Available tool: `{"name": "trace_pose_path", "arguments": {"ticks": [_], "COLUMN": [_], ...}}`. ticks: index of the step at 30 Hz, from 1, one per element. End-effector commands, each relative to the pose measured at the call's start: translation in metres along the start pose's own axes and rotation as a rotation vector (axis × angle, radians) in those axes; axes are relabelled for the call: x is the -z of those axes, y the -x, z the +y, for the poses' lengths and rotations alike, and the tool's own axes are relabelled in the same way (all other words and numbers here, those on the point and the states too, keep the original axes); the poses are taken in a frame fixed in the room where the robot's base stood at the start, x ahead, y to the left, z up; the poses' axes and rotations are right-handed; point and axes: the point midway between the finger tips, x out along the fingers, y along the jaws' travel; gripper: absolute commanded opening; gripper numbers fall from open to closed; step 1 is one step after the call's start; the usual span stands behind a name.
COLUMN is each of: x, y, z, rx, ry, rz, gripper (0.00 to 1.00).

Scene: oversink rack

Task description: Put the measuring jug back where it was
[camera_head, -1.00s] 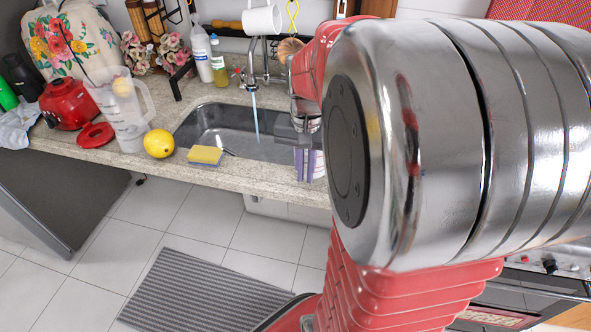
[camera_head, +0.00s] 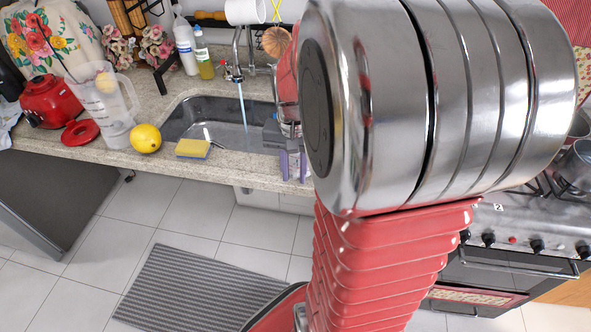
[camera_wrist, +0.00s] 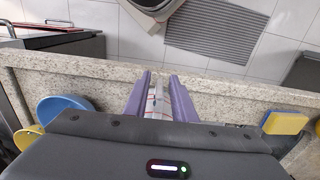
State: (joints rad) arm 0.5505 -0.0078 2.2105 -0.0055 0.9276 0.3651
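A clear jug with a handle (camera_head: 106,112) stands upright on the counter at the left in the head view, beside a red appliance base and a red lid. I cannot tell for sure whether it is the measuring jug or the appliance's own jug. My gripper (camera_head: 293,165) points down by the sink's front edge, well to the right of that jug. In the wrist view my gripper's purple fingers (camera_wrist: 160,98) are apart, with a narrow pale strip with red lines between them. I cannot tell whether they grip it. My arm hides part of the counter.
A lemon (camera_head: 146,138) and a yellow-blue sponge (camera_head: 193,148) lie near the counter's front edge. The tap runs into the sink (camera_head: 215,117). The stove (camera_head: 520,220) is at right. A blue dish (camera_wrist: 64,108) shows left in the wrist view. A grey mat (camera_head: 195,285) lies on the floor.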

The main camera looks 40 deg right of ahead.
Motion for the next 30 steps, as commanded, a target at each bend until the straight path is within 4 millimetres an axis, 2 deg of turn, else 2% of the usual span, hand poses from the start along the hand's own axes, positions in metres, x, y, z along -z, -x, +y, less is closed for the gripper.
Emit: {"name": "trace_pose_path", "arguments": {"ticks": [9,14,20,30], "x": [0.0,0.001,0.001,0.0], "y": [0.001,0.01,0.037,0.096], "z": [0.0,-0.001,-0.001,-0.001], "rx": [0.0,0.001,0.002,0.001], "ry": [0.001,0.001,0.001,0.001], "rz": [0.001,0.003,0.004,0.004], "gripper": [0.27,0.27,0.27,0.27]}}
